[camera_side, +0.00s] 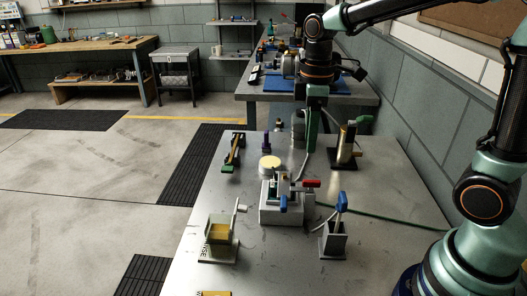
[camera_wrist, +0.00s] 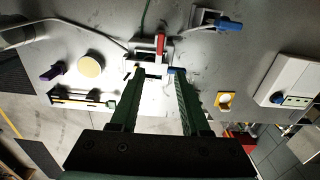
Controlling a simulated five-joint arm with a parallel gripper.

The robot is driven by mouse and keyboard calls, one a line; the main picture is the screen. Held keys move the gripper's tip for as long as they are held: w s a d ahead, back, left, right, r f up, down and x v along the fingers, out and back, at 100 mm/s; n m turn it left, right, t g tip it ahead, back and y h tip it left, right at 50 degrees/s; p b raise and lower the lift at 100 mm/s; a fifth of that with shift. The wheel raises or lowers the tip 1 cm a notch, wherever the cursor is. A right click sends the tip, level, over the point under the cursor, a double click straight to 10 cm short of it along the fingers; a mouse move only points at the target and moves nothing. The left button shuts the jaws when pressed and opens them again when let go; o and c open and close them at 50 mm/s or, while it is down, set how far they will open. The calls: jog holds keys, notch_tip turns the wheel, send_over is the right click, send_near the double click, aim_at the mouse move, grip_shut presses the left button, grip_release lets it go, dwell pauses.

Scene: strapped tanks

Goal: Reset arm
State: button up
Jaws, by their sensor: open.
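My gripper (camera_side: 312,148) hangs pointing down above the far part of the metal table (camera_side: 385,215). In the wrist view its two green fingers (camera_wrist: 156,74) are apart, with nothing held between them. Beyond the fingertips in that view is a grey block fixture (camera_side: 280,214) with red and blue handles; the red handle (camera_wrist: 161,43) points away from the fingers. In the side view the fixture stands nearer the camera than my gripper. A cream round disc (camera_side: 270,162) sits just behind it, and also shows in the wrist view (camera_wrist: 90,65).
A blue-handled clamp (camera_side: 335,238) stands at front right and a clamp with a yellow block (camera_side: 219,238) at front left. A brass cylinder in a stand (camera_side: 346,150) is close right of my gripper. A purple piece (camera_side: 266,143) stands left. A green cable crosses the table.

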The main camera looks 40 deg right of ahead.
jog(key=s+r+m+t, duration=0.3)
jog(key=s+m+t, duration=0.2)
jog(key=s+m, duration=0.2)
jog(key=shift+s+d+r+m+t, duration=0.2)
jog(key=shift+m+t, duration=0.1)
jog(key=shift+m, duration=0.8)
